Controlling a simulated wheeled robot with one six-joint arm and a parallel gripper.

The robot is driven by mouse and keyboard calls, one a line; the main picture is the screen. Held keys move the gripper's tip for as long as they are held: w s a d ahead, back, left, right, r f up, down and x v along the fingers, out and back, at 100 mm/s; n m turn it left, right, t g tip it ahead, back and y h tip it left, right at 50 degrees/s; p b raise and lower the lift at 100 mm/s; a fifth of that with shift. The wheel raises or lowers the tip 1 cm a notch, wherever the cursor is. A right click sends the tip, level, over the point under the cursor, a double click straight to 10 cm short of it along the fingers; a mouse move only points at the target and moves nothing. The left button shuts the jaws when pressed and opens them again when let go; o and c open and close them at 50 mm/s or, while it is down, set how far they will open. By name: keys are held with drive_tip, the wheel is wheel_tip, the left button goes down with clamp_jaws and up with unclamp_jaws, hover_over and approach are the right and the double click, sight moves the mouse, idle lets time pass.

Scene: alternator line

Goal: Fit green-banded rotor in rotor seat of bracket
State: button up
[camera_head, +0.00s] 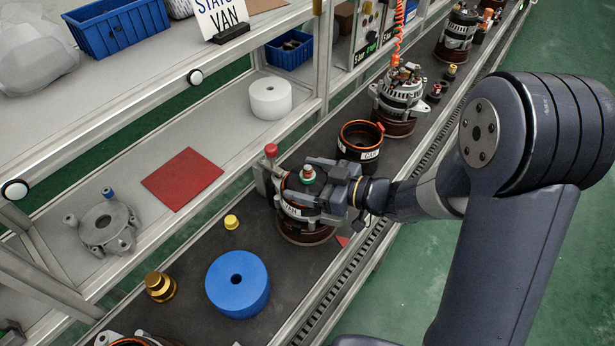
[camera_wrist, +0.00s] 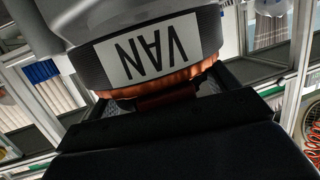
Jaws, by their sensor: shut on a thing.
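The green-banded rotor (camera_head: 308,174) stands upright at the conveyor station; only its top shows, inside a dark ring labelled VAN (camera_head: 292,211). My gripper (camera_head: 312,192) is shut with its fingers on either side of this ring. In the wrist view the VAN ring (camera_wrist: 148,50) fills the top, with copper winding along its edge and my dark fingers (camera_wrist: 160,110) close by. A grey bracket part (camera_head: 264,182) with a red cap shows at the left. The rotor seat is hidden. I cannot tell how deep the rotor or ring sits.
A CAR stator (camera_head: 361,142) stands just behind on the belt, close to my gripper. A blue disc (camera_head: 237,284), a yellow cap (camera_head: 231,222) and a brass part (camera_head: 160,287) lie nearer. A loose bracket (camera_head: 106,228) and red mat (camera_head: 183,179) are on the shelf.

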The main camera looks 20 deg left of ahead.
drive_tip(key=o, duration=1.7)
drive_tip(key=shift+o, duration=1.3)
drive_tip(key=shift+s+d+f, duration=0.1)
drive_tip(key=shift+f, duration=0.15)
drive_tip(key=w+v, duration=0.1)
drive_tip(key=v, duration=0.9)
drive_tip(key=shift+s+d+r+b, duration=0.3)
drive_tip(key=shift+s+d+b, duration=0.05)
drive_tip(key=shift+s, duration=0.1)
drive_tip(key=x, duration=1.1)
drive_tip(key=shift+d+r+p, duration=0.1)
drive_tip(key=shift+r+p, duration=0.1)
drive_tip(key=shift+p, duration=0.25)
drive_tip(key=shift+r, duration=0.1)
